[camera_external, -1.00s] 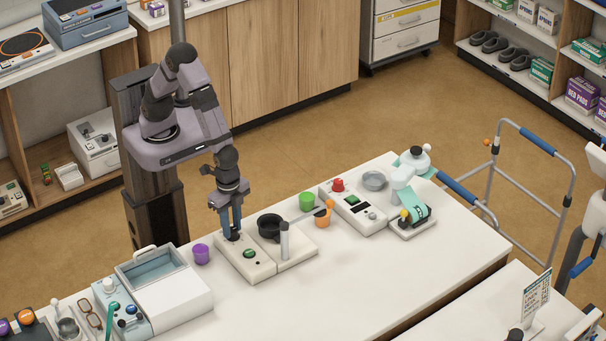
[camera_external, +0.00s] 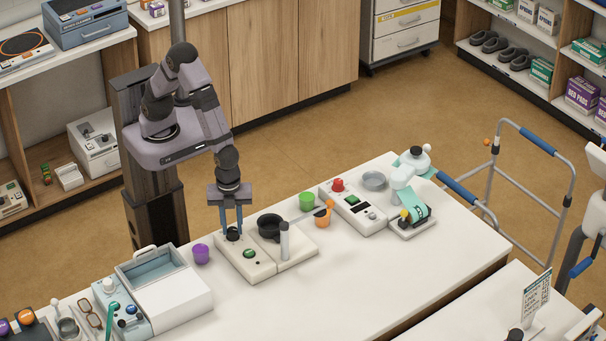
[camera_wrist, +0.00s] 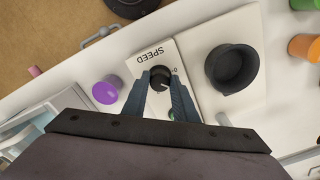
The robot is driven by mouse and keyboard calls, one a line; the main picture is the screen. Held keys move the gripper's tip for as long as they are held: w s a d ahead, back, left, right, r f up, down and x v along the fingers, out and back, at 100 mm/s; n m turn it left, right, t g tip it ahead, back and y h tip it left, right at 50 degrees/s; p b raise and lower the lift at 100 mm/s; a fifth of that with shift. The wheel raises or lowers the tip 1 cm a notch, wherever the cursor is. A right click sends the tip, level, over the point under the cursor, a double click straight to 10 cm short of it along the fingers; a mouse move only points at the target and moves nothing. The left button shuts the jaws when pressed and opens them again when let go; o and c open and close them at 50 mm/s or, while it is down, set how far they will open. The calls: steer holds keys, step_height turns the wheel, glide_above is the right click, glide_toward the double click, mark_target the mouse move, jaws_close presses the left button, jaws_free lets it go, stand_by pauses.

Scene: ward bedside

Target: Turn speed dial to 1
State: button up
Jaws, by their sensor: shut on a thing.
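The speed dial (camera_wrist: 159,78) is a black round knob with a pale pointer line, on a white panel (camera_wrist: 143,62) marked "SPEED". In the wrist view a "0" mark shows beside it, and the pointer is turned toward the lower right. The dial also shows in the external view (camera_external: 233,234) at the back left of the white device (camera_external: 246,262). My gripper (camera_wrist: 161,84) points down with its two blue-grey fingers on either side of the dial, shut on it. The "1" mark cannot be made out.
A black cup (camera_external: 269,226) stands on the plate right of the dial, with a grey upright cylinder (camera_external: 284,240) near it. A purple cup (camera_external: 201,253) stands to the left. A green button (camera_external: 249,254) lies in front of the dial. Free table lies in front.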

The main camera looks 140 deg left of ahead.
mark_target(233, 229)
steer(key=shift+w+m, duration=0.1)
steer(key=shift+m, duration=1.1)
steer(key=o, duration=1)
steer(key=shift+o, duration=0.2)
steer(key=shift+r, duration=0.15)
steer(key=shift+r+b, duration=1)
steer(key=shift+r, duration=2.6)
